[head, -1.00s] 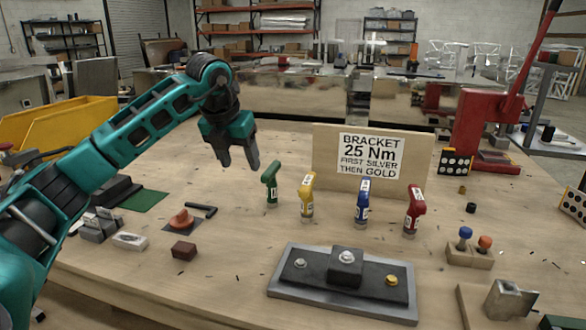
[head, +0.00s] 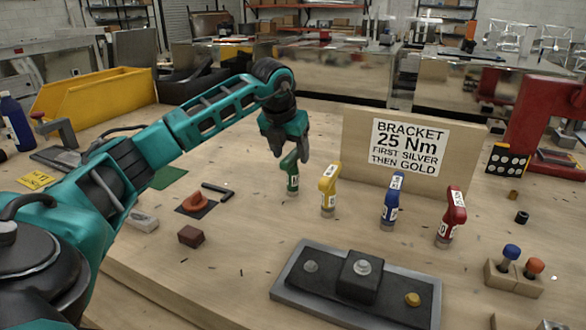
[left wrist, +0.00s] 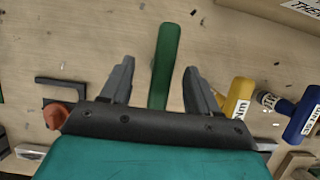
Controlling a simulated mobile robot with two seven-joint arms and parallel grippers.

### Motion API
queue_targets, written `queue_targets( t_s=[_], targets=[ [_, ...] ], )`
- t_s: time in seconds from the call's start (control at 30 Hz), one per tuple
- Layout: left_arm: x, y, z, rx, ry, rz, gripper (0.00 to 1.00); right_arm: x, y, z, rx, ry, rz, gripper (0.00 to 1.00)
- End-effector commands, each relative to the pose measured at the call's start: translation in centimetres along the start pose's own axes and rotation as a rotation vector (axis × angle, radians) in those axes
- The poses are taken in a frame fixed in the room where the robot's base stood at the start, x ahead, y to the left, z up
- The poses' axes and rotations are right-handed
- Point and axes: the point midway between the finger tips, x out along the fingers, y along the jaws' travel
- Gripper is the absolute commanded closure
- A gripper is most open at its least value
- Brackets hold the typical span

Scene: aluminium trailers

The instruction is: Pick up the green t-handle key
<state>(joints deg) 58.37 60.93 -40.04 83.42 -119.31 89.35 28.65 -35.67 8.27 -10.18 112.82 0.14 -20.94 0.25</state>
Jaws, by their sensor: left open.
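The green t-handle key (head: 291,174) stands upright on the bench, leftmost in a row with a yellow key (head: 329,189), a blue key (head: 391,201) and a red key (head: 451,216). My left gripper (head: 291,153) is directly at its top in the head view. In the left wrist view the green key (left wrist: 165,60) lies between the two open fingers of my left gripper (left wrist: 154,82), with a gap on each side. The yellow key (left wrist: 238,98) is just right of the right finger. My right gripper is not in view.
A sign board (head: 410,145) stands behind the keys. A grey plate (head: 355,300) with a black bracket lies in front. An orange piece (head: 194,202), a black bar (head: 217,188) and a brown block (head: 191,236) lie left of the keys. A yellow bin (head: 95,100) is at the back left.

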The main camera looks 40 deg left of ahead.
Motion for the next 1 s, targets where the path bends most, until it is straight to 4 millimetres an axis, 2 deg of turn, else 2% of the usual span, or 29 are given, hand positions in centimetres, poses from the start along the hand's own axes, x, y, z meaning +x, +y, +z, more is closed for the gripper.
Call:
queue_targets(
  t_s=[0.33,0.67,1.0],
  targets=[
    [4.6,-0.3,-0.6,-0.001,0.003,-0.001,0.39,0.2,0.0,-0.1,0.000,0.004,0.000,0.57],
    [5.2,-0.2,-0.5,0.000,0.000,0.000,0.40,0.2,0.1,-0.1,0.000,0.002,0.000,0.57],
    [5.2,-0.2,-0.5,0.000,0.000,0.000,0.73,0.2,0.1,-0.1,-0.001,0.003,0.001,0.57]
  ],
)
